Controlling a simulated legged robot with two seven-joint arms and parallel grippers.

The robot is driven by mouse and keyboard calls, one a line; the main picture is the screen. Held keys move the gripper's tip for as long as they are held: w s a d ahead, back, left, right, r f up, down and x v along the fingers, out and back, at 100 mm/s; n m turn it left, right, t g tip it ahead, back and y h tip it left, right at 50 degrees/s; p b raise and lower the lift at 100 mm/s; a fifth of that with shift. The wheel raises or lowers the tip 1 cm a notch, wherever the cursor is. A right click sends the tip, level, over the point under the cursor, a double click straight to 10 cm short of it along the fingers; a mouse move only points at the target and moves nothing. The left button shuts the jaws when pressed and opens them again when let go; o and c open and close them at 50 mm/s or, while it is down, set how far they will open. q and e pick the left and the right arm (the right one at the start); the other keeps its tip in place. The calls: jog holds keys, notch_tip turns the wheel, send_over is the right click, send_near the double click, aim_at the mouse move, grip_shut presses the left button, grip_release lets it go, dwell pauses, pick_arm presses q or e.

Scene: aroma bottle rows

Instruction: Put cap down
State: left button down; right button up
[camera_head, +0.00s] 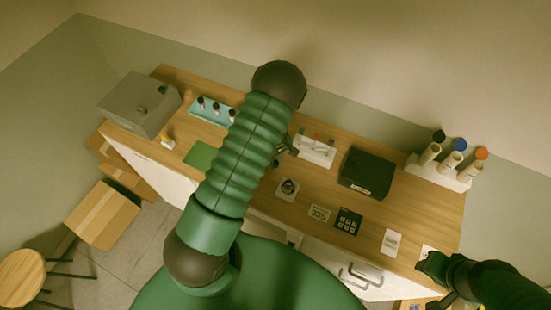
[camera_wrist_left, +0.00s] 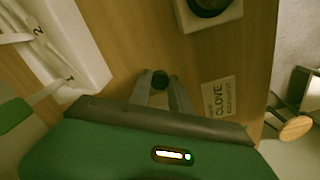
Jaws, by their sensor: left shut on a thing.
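My left gripper (camera_wrist_left: 162,82) is shut on a small dark round cap (camera_wrist_left: 160,79), held between its fingertips over the wooden table (camera_wrist_left: 125,30). In the head view, my arm mostly hides this gripper (camera_head: 285,147), which is beside a white rack (camera_head: 315,152) with small coloured-topped items. I cannot tell whether the cap touches the table. My right gripper (camera_head: 437,268) is at the table's front right; its jaws are not clear.
A white stand (camera_head: 436,176) holds bottles with black, blue and orange tops at the right. A black box (camera_head: 366,172) stands in the middle. A teal tray (camera_head: 211,112) and grey box (camera_head: 140,103) are at left. A "CLOVE" label (camera_wrist_left: 220,97) lies near the left gripper.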

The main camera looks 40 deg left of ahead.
pick_arm(q)
jog(key=c, duration=1.2)
grip_release()
